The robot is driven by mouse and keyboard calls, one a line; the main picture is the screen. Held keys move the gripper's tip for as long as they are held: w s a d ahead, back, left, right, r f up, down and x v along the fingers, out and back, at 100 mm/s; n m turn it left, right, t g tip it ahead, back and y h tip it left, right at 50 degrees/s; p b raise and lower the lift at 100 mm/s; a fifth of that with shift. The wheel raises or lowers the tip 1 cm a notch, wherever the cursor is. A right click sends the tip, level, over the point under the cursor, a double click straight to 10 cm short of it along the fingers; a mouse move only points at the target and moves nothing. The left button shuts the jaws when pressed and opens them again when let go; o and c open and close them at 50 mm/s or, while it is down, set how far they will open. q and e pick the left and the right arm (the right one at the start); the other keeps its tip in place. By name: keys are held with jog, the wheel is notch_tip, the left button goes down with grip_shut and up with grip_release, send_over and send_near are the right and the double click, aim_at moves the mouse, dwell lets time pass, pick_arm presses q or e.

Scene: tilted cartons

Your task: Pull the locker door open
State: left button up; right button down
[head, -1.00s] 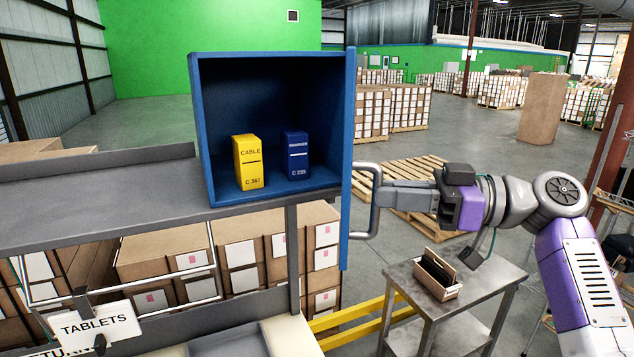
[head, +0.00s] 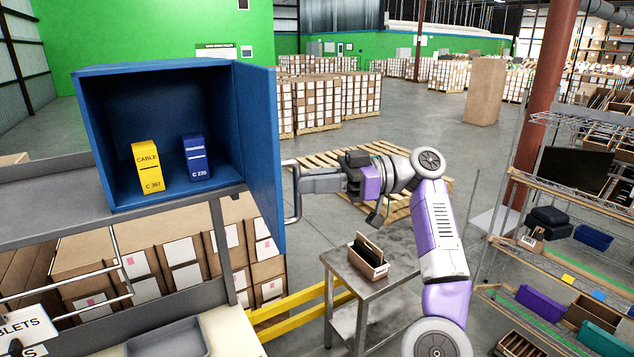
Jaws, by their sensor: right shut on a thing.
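The blue locker (head: 165,72) stands on a grey shelf at the left, its front open. Its blue door (head: 262,150) stands swung out on the right side, with its inner face partly in view. A grey bar handle (head: 293,208) is on the door's outer side. My right gripper (head: 299,180) is shut on the handle, its arm reaching in from the right. Inside the locker stand a yellow carton (head: 147,167) marked CABLE and a dark blue carton (head: 197,158), both looking slightly tilted. My left gripper is not in view.
A small metal table (head: 398,262) with a cardboard box (head: 368,262) stands below my right arm. The grey shelf (head: 50,215) carries the locker. Wire racks with bins (head: 560,262) stand at the right. Open floor (head: 400,127) lies behind the arm.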

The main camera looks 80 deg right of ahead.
jog(key=shift+w+d+r, duration=0.2)
jog(key=shift+d+r, duration=0.05)
jog(key=shift+r, duration=0.05)
jog(key=c, duration=1.5)
grip_release()
jog(key=shift+a, duration=0.1)
jog(key=o, duration=0.4)
jog(key=shift+w+d+f, duration=0.25)
jog(key=shift+w+d, duration=0.1)
jog(key=shift+w, duration=0.25)
jog(key=shift+s, duration=0.25)
